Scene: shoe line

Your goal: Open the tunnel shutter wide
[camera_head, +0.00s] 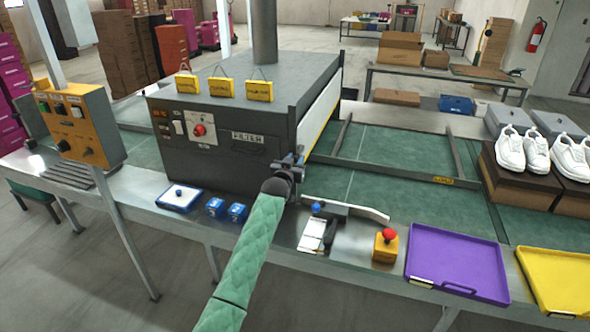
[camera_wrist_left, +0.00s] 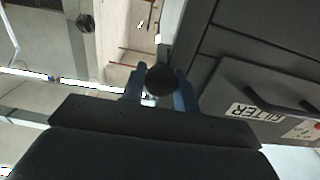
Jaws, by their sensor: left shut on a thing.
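The tunnel (camera_head: 225,85) is a dark grey box over the green conveyor belt. Its shutter (camera_head: 319,108) is a white panel with a yellow lower edge on the tunnel's right side. I cannot tell how large a gap is under it. My left gripper (camera_head: 291,163) is at the tunnel's front right corner, at the shutter's near end. In the left wrist view, its blue fingers (camera_wrist_left: 160,92) are shut on a round black knob (camera_wrist_left: 160,79). The knob's join to the shutter is hidden. My right gripper is in neither view.
A control post (camera_head: 83,125) stands at the left. White shoes (camera_head: 523,148) sit on brown boxes at the right. A red stop button (camera_head: 388,236), a purple tray (camera_head: 457,257) and a yellow tray (camera_head: 560,280) line the front edge. The belt right of the tunnel is mostly clear.

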